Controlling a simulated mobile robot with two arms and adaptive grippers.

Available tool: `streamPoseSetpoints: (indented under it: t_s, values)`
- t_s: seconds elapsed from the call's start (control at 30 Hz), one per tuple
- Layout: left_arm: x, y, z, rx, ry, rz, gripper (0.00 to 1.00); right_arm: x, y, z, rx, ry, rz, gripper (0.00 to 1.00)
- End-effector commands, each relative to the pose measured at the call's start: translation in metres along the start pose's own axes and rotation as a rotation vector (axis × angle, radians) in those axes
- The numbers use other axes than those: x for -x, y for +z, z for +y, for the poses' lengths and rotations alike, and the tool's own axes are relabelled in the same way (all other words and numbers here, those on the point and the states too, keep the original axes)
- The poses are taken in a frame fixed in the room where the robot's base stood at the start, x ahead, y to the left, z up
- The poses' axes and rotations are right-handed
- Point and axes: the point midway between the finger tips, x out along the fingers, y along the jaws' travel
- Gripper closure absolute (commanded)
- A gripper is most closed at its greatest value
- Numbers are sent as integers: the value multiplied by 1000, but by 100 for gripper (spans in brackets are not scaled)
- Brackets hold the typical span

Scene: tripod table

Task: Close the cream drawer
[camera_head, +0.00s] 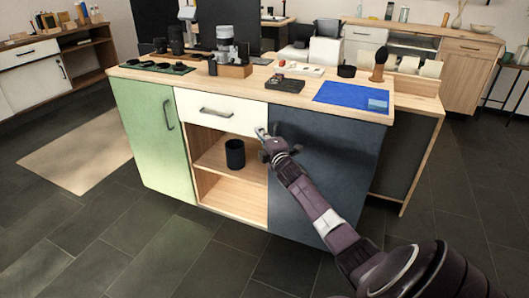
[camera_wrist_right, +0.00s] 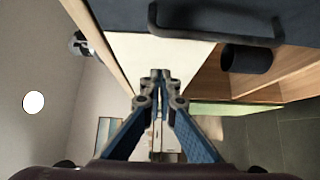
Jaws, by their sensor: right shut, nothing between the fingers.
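The cream drawer (camera_head: 218,113) is at the top middle of the wooden island, with a dark bar handle (camera_head: 216,112) on its front. Its front looks close to level with the doors beside it; I cannot tell if a small gap remains. My right gripper (camera_head: 262,133) is shut and empty, at the lower right corner of the drawer front. In the right wrist view, the shut fingertips (camera_wrist_right: 159,76) are over the cream front (camera_wrist_right: 150,52). Whether they touch it is unclear. My left gripper is not in view.
A green door (camera_head: 150,135) is left of the drawer and a dark blue door (camera_head: 325,155) is right of it, behind my arm. A black cup (camera_head: 235,154) stands on the open shelf below. The worktop holds a coffee grinder (camera_head: 226,46) and a blue mat (camera_head: 350,97).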

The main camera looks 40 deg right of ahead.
Motion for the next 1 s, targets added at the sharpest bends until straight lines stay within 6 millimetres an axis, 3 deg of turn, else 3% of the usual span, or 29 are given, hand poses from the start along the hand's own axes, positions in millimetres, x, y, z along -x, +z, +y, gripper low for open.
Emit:
streamPoseSetpoints:
  t_s: [0.6, 1.0]
  values:
    - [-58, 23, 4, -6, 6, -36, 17, 86, -1, -1, 0, -3, 2, 100]
    - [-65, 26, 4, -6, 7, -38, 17, 97, -1, -3, -2, -6, 1, 100]
